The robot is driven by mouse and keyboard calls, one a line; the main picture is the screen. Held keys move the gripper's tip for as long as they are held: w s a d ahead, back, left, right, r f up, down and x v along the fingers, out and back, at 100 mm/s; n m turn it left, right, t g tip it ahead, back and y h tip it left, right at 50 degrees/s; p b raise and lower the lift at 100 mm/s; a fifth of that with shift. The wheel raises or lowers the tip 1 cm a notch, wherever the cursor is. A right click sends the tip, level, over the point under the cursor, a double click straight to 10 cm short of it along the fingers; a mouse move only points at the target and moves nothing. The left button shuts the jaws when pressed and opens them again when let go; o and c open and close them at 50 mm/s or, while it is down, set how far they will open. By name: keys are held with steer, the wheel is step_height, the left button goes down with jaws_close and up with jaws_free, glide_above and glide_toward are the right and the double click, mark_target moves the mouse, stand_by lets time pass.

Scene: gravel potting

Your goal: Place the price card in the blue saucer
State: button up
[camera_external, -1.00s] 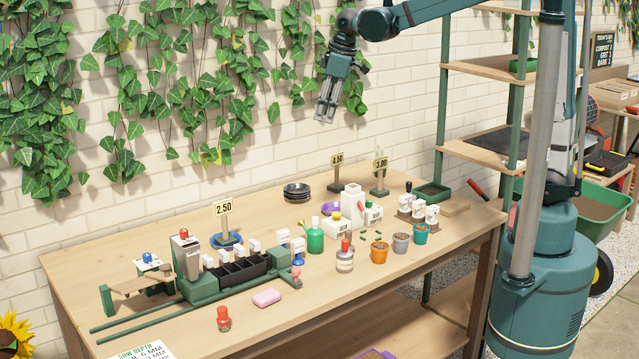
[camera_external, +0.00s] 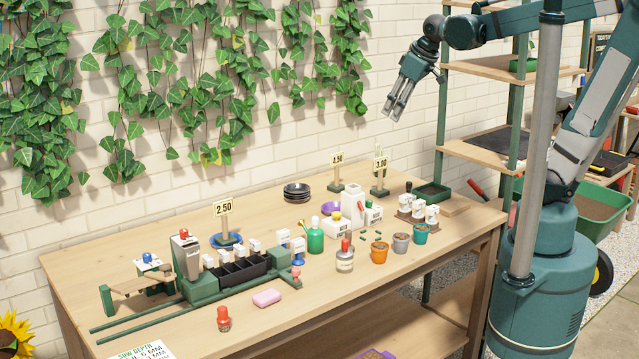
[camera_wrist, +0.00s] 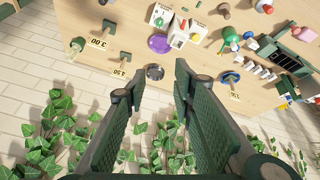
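A price card reading 2.50 (camera_external: 223,208) stands upright on a wooden post at the back left of the bench. Its foot appears to stand in the blue saucer (camera_external: 215,241), whose rim shows around it. In the wrist view the card (camera_wrist: 234,95) and the blue saucer (camera_wrist: 229,77) are at the right. Two more price cards, 4.50 (camera_external: 337,158) and 3.00 (camera_external: 380,163), stand on green-based posts at the back right. My gripper (camera_external: 394,109) is raised high above the back right of the bench. Its fingers (camera_wrist: 158,76) are apart with nothing between them.
A stack of dark saucers (camera_external: 297,192) sits at the back middle. A purple saucer (camera_wrist: 159,43) lies near white boxes.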

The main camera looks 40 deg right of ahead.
steer(key=s+d+f+m+t, duration=0.1)
steer(key=s+d+f+m, duration=0.1)
steer(key=s+d, duration=0.2)
steer(key=s+d+f+m, duration=0.2)
steer(key=s+d+f, duration=0.1)
steer(key=s, duration=0.5)
steer(key=shift+s+d+f+t+h, duration=0.2)
steer(key=shift+d+f+t+h, duration=0.05)
steer(key=shift+d+t+h, duration=0.15)
